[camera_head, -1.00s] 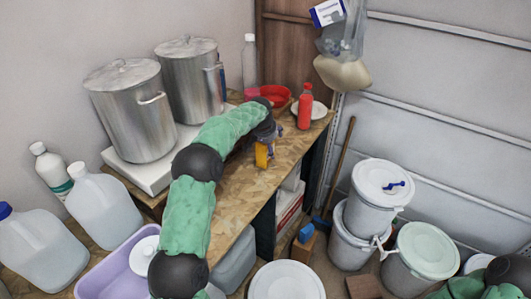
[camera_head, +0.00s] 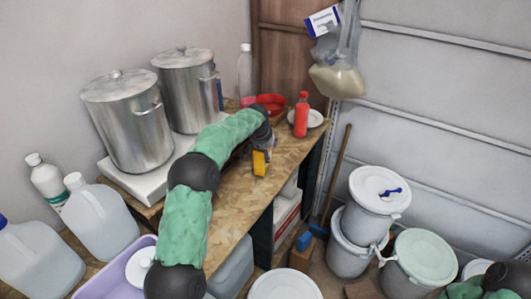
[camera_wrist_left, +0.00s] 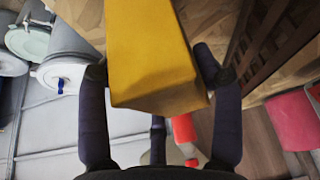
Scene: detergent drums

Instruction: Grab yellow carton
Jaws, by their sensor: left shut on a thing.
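The yellow carton (camera_head: 259,165) is at the right part of the wooden worktop in the head view, partly covered by my gripper. My left gripper (camera_head: 262,152) is shut on it, with the arm reaching over the worktop from the lower left. In the left wrist view the carton (camera_wrist_left: 150,55) fills the upper middle, with dark fingers of my gripper (camera_wrist_left: 152,72) on both sides. I cannot tell whether its base touches the worktop. My right gripper is out of view; only part of my right arm shows at the lower right.
A red bottle (camera_head: 301,115) and a red bowl (camera_head: 268,103) stand behind the carton. Two steel pots (camera_head: 128,120) stand at the back left. White buckets (camera_head: 379,190) stand on the floor at right. Bare worktop (camera_head: 236,190) lies in front of the carton.

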